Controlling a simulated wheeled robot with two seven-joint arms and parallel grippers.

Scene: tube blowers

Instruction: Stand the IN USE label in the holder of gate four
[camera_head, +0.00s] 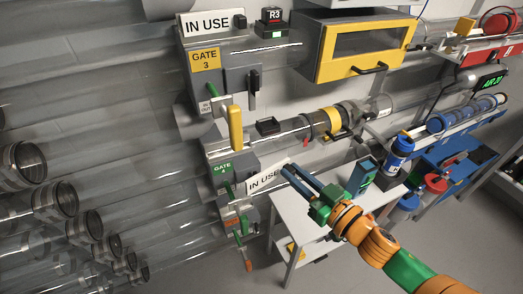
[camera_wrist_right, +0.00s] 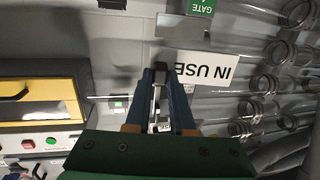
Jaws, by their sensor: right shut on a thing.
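The IN USE label (camera_head: 264,181), a white plate with black letters, is held at its edge by my right gripper (camera_head: 288,171), which is shut on it. The label is beside the gate four box, in front of its right side, tilted in the head view. It also shows in the right wrist view (camera_wrist_right: 208,69), upside down beyond the fingertips (camera_wrist_right: 160,75). The gate four box carries a green GATE sign (camera_head: 222,168); its number is hard to read. The holder of gate four is not clearly made out. My left gripper is not in view.
Another IN USE label (camera_head: 207,24) stands on top of the gate three box (camera_head: 203,61). Clear tubes run alongside. A white table (camera_head: 300,222) is below my right arm.

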